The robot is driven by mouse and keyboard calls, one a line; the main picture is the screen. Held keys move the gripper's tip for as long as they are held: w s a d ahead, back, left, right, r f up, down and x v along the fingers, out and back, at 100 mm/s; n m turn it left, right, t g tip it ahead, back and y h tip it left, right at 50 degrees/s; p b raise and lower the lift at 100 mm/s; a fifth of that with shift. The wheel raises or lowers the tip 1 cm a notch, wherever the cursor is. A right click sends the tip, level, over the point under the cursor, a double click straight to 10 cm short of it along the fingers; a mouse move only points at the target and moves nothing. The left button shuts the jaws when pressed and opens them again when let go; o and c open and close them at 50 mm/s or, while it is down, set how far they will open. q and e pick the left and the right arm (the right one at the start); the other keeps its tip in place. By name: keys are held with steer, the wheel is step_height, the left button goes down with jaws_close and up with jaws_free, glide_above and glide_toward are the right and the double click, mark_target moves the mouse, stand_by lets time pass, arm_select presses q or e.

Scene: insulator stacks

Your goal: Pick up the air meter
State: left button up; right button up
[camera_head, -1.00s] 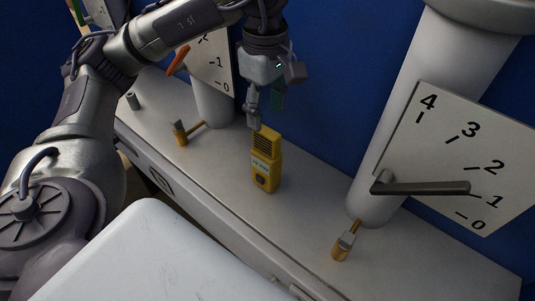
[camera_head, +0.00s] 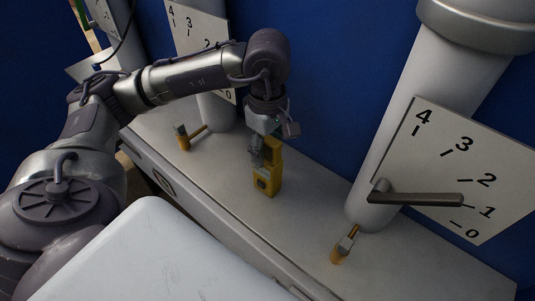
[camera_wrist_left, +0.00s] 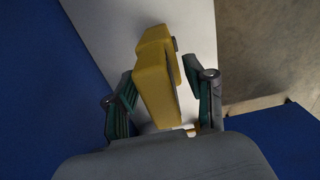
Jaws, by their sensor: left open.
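The yellow air meter (camera_head: 267,182) stands upright on the grey bench. It also shows in the left wrist view (camera_wrist_left: 157,85), between the two fingers. My left gripper (camera_head: 265,152) points down over the air meter's upper part, which it partly hides in the head view. In the wrist view the left gripper (camera_wrist_left: 163,98) is open, with one finger on each side of the meter. A gap shows between the meter and the right-hand finger; the left-hand finger is close to the meter, and contact is unclear. My right gripper is not in view.
The grey bench (camera_head: 310,210) runs along a blue wall (camera_head: 340,80). White columns with number boards (camera_head: 455,170) stand at the right and behind my left arm. Small yellow valve handles (camera_head: 342,245) stick out near the column feet. A white surface (camera_head: 150,255) fills the front.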

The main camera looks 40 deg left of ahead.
arm_select(q)
steer(key=shift+c, duration=0.3)
jaws_close()
steer(key=shift+r, duration=0.1)
